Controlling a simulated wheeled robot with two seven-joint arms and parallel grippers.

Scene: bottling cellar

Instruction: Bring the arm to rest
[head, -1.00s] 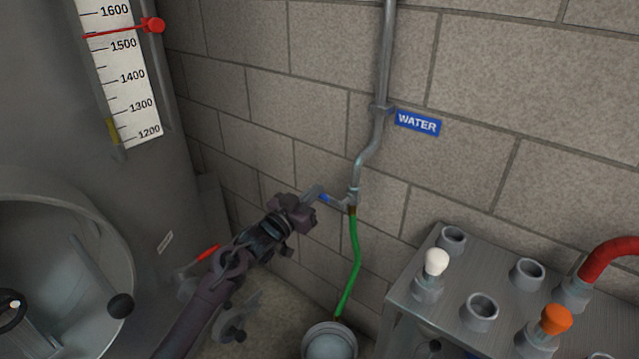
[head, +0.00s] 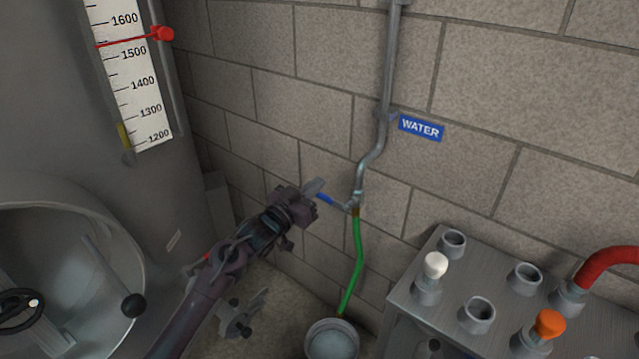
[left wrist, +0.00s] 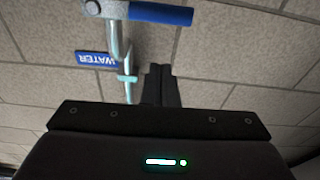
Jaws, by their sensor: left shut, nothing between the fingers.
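My left gripper (head: 315,187) reaches in from the lower left toward the brick wall. Its fingers are shut and empty, and in the left wrist view the closed fingers (left wrist: 160,86) stand together in the middle. The water tap's blue lever (head: 325,198) is just beside the fingertips in the head view; I cannot tell if they touch there. In the left wrist view the blue lever (left wrist: 161,14) lies near the top edge, apart from the fingers. My right gripper is not in view.
A green hose (head: 358,260) hangs from the tap into a bucket (head: 332,325). A metal bench (head: 400,305) with pipe stubs stands at right. A steel tank (head: 60,150) with an open round hatch is at left. A blue WATER sign (head: 421,127) is on the wall.

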